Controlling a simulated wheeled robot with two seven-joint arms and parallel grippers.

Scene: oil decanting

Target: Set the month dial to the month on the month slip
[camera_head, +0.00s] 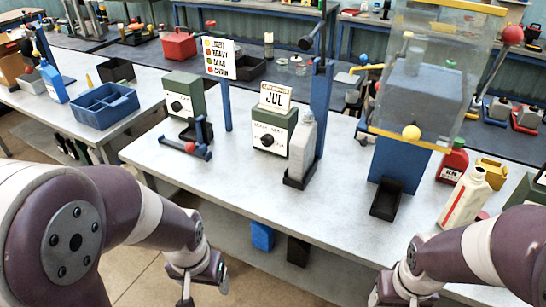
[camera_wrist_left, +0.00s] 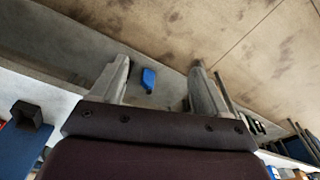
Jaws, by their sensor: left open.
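A month slip (camera_head: 274,97) reading "JUL" stands on top of a green box in the middle of the table. The box's white front plate (camera_head: 270,137) carries a dial with a black knob (camera_head: 267,141); its small lettering and exact setting are too small to read. A second green box with a dial (camera_head: 180,104) stands to its left. My left gripper (camera_head: 203,282) is in front of the table's near edge, well apart from both dials. In the left wrist view it is open and empty (camera_wrist_left: 159,64). My right gripper (camera_head: 402,296) is at the bottom edge, partly cut off.
A grey bottle (camera_head: 302,146) stands close right of the slip's box. A blue-red lever fixture (camera_head: 187,145) lies left of it, near a colour-list sign (camera_head: 219,57). A blue hopper stand (camera_head: 398,160) and a cream bottle (camera_head: 465,197) are at right. The table's front left is clear.

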